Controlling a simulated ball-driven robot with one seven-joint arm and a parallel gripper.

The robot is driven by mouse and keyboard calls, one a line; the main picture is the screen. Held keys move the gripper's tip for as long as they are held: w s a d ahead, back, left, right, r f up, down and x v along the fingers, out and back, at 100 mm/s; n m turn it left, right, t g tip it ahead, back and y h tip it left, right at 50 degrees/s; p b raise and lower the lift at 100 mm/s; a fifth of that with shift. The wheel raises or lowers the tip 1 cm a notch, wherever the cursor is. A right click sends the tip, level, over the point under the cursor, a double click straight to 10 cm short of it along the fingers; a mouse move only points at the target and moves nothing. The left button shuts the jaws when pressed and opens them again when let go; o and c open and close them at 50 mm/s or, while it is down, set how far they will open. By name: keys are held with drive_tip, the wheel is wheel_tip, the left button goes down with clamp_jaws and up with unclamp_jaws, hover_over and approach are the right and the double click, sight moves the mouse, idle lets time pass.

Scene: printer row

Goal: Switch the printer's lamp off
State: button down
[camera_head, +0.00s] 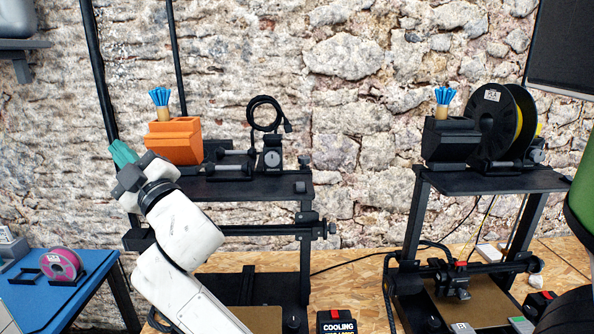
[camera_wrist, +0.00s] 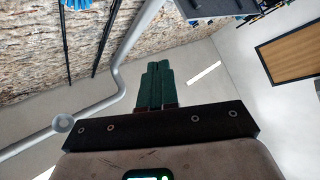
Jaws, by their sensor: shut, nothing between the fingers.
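A black-framed printer (camera_head: 305,240) stands on the wooden bench left of centre, its left part hidden behind my white arm. A second black-framed printer (camera_head: 415,215) stands at right. I cannot make out a lit lamp or its switch on either one. My gripper (camera_head: 122,153), with teal fingers, is raised at the upper left of the left printer, beside the orange box (camera_head: 175,140) on its top shelf. In the wrist view the green fingers (camera_wrist: 158,68) lie together, with nothing between them.
The left top shelf (camera_head: 245,188) also carries a coiled black cable (camera_head: 264,112). The right printer's shelf holds a black spool (camera_head: 497,120). A blue table (camera_head: 50,295) with a pink spool (camera_head: 60,264) is at lower left. A block marked COOLING (camera_head: 337,322) lies at the bench front.

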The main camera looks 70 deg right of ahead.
drive_tip(key=s+a+r+n+g+y, duration=0.1)
drive_tip(key=a+r+n+g+y, duration=0.15)
drive_tip(key=r+n+y, duration=0.65)
drive_tip(key=s+a+r+n+g+y, duration=0.1)
drive_tip(key=a+r+n+g+y, duration=0.15)
drive_tip(key=n+y, duration=0.65)
drive_tip(key=s+a+r+n+g+y, duration=0.1)
drive_tip(key=a+r+n+g+y, duration=0.3)
drive_tip(key=n, duration=1)
drive_tip(key=s+d+f+n+g+h+b, duration=0.1)
drive_tip(key=s+d+f+n+g+h, duration=0.3)
drive_tip(key=d, duration=0.3)
drive_tip(key=s+d+f+n+g+h, duration=0.1)
drive_tip(key=s+d+f+g+h, duration=0.15)
drive_tip(key=d+f+h, duration=0.4)
drive_tip(key=s+d+r+m+g+h, duration=0.2)
drive_tip(key=s+d+g+h, duration=0.4)
drive_tip(key=s+d, duration=0.9)
drive_tip(key=shift+s+d+r+m+g, duration=0.2)
drive_tip(key=shift+s+d+m+g, duration=0.15)
drive_tip(key=shift+m+g, duration=0.3)
